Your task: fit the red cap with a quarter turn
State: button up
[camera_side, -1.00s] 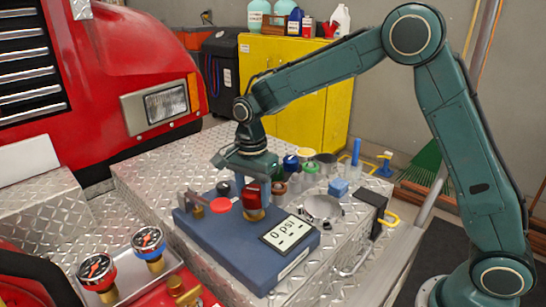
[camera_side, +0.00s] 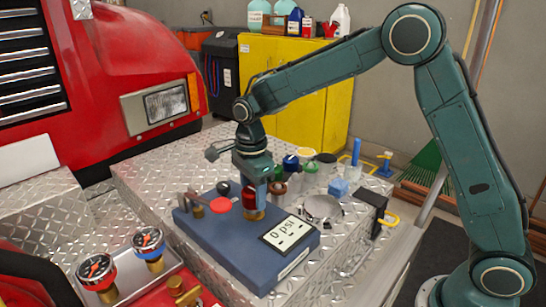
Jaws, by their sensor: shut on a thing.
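The red cap (camera_side: 249,198) sits at the brass fitting (camera_side: 254,214) on the blue pump block (camera_side: 222,244). My gripper (camera_side: 256,188) points down over the block and is shut on the red cap. The fingers cover part of the cap, so I cannot tell how far it is seated on the fitting. The display (camera_side: 287,234) on the block reads 0 psi. A flat red disc (camera_side: 221,205) is on the block just left of the cap, beside another brass fitting (camera_side: 197,210).
A round metal dish (camera_side: 321,208) lies right of the block. Two gauges (camera_side: 148,242) stand at front left. Diamond plate (camera_side: 150,179) is clear at left.

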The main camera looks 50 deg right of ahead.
jog(key=o, duration=1.6)
jog(key=shift+o, duration=0.2)
jog(key=shift+r, duration=0.2)
jog(key=shift+r, duration=3.35)
